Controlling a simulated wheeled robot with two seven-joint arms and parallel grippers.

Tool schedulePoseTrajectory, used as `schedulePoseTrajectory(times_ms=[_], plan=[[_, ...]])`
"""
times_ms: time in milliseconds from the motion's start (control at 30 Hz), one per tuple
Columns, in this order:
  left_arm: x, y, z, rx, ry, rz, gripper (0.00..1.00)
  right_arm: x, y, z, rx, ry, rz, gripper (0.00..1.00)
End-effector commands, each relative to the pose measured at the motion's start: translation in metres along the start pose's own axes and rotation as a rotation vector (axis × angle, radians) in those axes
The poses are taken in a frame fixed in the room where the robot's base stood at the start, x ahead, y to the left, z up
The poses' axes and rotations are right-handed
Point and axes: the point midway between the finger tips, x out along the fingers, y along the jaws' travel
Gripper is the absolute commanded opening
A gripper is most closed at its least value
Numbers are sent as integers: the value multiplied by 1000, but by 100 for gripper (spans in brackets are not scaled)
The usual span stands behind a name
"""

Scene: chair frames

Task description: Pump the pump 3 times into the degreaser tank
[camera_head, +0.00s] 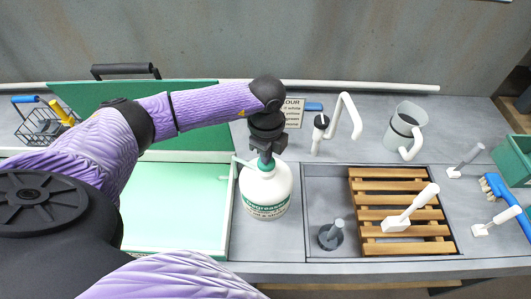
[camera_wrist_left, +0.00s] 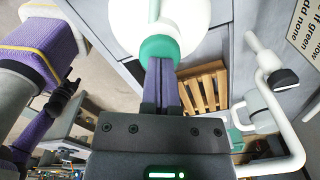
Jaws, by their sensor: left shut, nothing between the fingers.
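The pump bottle (camera_head: 266,190) is a white jug labelled degreaser with a green collar. It stands upright on the grey counter. Its thin spout (camera_head: 243,162) points left towards the green tank (camera_head: 228,215), which has pale green liquid or floor and its lid (camera_head: 150,115) raised behind. My left gripper (camera_head: 265,157) is shut and empty, fingers pointing down at the pump's top. In the left wrist view its fingertips (camera_wrist_left: 160,65) meet the green cap (camera_wrist_left: 159,49); I cannot tell whether they touch. My right gripper (camera_wrist_left: 66,95) appears small and dark there; its jaws are unclear.
Right of the bottle is a sink (camera_head: 320,205) with a drain plug (camera_head: 332,232), a wooden rack (camera_head: 385,215) and a white-handled tool (camera_head: 400,220). Behind stand a tap (camera_head: 345,115) and a grey pitcher (camera_head: 405,125). A wire basket (camera_head: 42,125) sits far left.

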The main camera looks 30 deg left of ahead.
Motion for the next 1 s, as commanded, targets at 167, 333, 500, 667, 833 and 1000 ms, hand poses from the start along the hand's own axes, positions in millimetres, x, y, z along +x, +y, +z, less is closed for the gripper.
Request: schedulePoseTrajectory(times_ms=[167,333,500,667,833,1000], plan=[[-18,0,0,0,0,1,0,-17,2,-2,-1,2,3,87],[-33,0,0,0,0,1,0,-30,5,-3,-3,3,7,87],[-47,0,0,0,0,0,0,-44,7,-4,-4,3,11,87],[-58,0,0,0,0,0,0,-53,8,-5,-5,4,12,87],[-56,0,0,0,0,0,0,-51,8,-5,-4,4,12,87],[-56,0,0,0,0,0,0,-51,6,-5,-3,4,9,87]])
